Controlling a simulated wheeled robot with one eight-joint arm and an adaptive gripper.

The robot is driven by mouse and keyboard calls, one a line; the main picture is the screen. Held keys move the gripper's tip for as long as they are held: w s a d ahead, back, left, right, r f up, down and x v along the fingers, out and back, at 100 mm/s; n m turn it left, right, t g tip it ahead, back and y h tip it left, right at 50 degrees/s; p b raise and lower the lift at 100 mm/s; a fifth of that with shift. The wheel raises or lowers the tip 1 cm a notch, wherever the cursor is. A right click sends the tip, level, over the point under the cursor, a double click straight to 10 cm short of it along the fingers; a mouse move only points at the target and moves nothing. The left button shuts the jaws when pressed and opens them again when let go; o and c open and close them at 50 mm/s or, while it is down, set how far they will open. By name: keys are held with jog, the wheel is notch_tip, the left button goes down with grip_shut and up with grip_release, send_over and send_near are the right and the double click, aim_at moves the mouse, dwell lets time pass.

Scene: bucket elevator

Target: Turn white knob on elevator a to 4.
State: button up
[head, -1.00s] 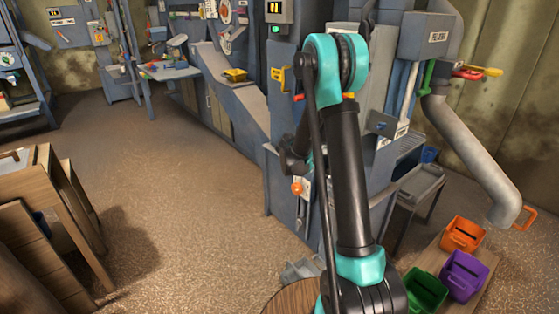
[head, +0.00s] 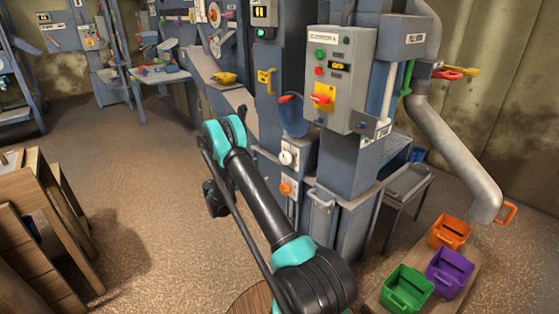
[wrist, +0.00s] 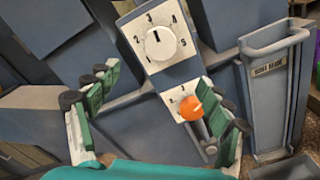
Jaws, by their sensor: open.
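The white knob (wrist: 160,43) sits on a square white plate with a numbered dial at the top of the wrist view. In the head view the white knob (head: 286,158) is on the front of the grey elevator housing (head: 355,205). An orange knob (wrist: 190,107) on a smaller numbered plate sits just below it. My gripper (wrist: 163,92) is open and empty, with its green fingers spread in front of the panel, below the white knob. In the head view my gripper (head: 214,200) is left of both knobs, apart from them.
A grey bin or handle marked with a label (wrist: 272,75) is right of the knobs. A control box (head: 338,80) with a red switch is above right. Orange, purple and green buckets (head: 408,288) stand at lower right.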

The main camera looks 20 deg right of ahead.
aim_at(283, 159)
jog(key=x, duration=1.7)
jog(key=c, duration=1.2)
